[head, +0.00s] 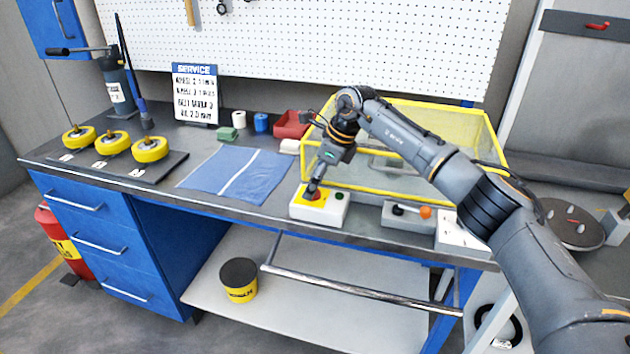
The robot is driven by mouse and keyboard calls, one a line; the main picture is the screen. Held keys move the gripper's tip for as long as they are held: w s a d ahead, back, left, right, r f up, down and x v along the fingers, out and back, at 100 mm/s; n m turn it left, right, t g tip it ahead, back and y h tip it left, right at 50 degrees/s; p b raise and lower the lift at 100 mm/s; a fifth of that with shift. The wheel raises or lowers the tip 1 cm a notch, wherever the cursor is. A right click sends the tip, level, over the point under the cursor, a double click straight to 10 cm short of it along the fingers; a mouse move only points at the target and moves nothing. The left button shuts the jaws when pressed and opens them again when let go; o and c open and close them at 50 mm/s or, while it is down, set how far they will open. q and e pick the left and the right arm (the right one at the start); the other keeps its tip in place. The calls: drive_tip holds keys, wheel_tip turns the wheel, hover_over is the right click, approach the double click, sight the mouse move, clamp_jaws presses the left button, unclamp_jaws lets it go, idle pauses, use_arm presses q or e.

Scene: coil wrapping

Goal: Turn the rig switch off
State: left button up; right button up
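A control box (331,214) with white sides and a yellow panel sits at the front edge of the bench. A grey box (400,218) with an orange-knobbed lever (425,212) stands to the right. My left gripper is not in view.
A yellow-framed mesh guard (450,120) stands behind the control box. A blue cloth (237,172), a red bin (291,124) and yellow-rimmed wheels (149,148) are to the left. A round grey disc (575,222) is at the right. A steel rail (350,290) runs below the bench.

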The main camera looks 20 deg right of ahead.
drive_tip(key=v, duration=1.2)
drive_tip(key=shift+w, duration=0.1)
